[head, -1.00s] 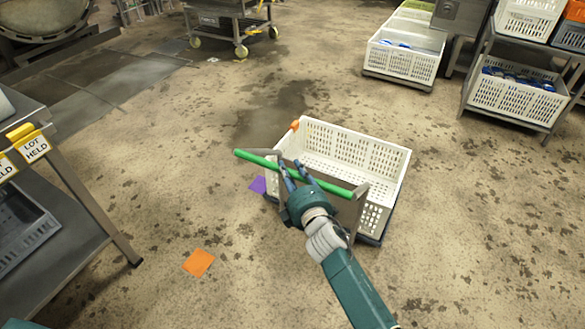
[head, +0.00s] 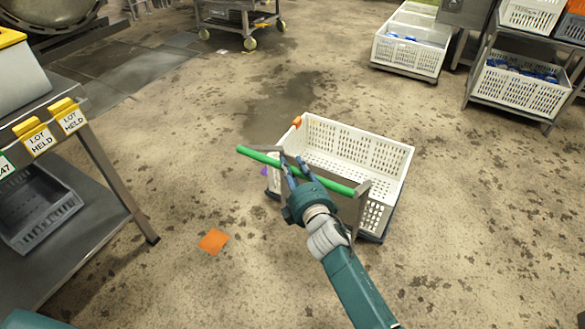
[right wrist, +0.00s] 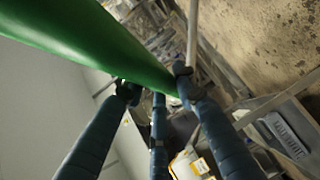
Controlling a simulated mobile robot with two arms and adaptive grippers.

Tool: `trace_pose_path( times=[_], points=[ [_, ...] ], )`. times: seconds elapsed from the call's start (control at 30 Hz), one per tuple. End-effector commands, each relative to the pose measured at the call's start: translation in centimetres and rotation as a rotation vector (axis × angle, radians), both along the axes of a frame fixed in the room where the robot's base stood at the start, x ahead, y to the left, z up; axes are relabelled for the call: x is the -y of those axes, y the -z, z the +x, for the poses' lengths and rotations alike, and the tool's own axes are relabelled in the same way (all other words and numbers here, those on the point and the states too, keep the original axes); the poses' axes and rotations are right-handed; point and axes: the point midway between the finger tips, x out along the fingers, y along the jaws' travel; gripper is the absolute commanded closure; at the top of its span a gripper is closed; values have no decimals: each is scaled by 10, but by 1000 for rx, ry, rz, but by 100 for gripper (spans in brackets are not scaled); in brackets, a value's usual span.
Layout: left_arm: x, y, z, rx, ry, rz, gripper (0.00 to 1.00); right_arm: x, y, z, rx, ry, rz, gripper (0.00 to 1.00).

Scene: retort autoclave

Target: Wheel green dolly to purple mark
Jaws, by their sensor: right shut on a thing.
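The dolly carries a white slotted crate (head: 370,152) on a dark base and has a green handle bar (head: 258,157) on grey uprights. My right gripper (head: 293,165) is shut on the green bar near its middle. The right wrist view shows the fingers around the bar (right wrist: 95,40). A small sliver of the purple mark (head: 264,171) shows on the floor beside the dolly's left end, below the bar; the rest is hidden. My left gripper is out of view.
An orange floor mark (head: 213,241) lies left of my arm. A steel table (head: 120,185) with "LOT HELD" tags stands at the left. A wheeled cart (head: 240,22) and crate racks (head: 510,105) stand at the back. Floor around the dolly is open.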

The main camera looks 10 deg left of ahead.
Motion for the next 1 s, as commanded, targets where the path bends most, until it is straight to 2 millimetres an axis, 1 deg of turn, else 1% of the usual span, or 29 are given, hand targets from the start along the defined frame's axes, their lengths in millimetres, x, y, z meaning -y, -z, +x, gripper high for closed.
trace_pose_path(
  times=[0.03, 0.07, 0.1, 0.17, 0.2, 0.4, 0.47, 0.57, 0.63, 0.77, 1.0],
  points=[
    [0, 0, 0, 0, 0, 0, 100, 3, 4, 0, -3, 5, -11, 100],
    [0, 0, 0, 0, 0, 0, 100, 3, 4, 0, -3, 5, -11, 100],
    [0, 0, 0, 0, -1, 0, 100, 4, 4, 0, -3, 5, -11, 66],
    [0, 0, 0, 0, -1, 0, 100, 3, 4, 1, -4, 5, -10, 54],
    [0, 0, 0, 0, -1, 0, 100, 3, 4, 0, -3, 4, -8, 52],
    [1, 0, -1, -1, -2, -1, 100, 1, 2, 0, -2, 2, -4, 52],
    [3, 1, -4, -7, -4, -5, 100, 1, 1, 0, -1, 1, -3, 52],
    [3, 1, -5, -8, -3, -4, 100, 4, 1, -4, -1, 2, -3, 52],
    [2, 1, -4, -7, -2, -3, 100, 7, 0, -10, -1, 2, -4, 52],
    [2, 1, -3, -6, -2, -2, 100, 17, -2, -29, -1, 1, -4, 52],
    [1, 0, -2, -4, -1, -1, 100, 41, -8, -74, -4, 2, -5, 52]
  ],
)
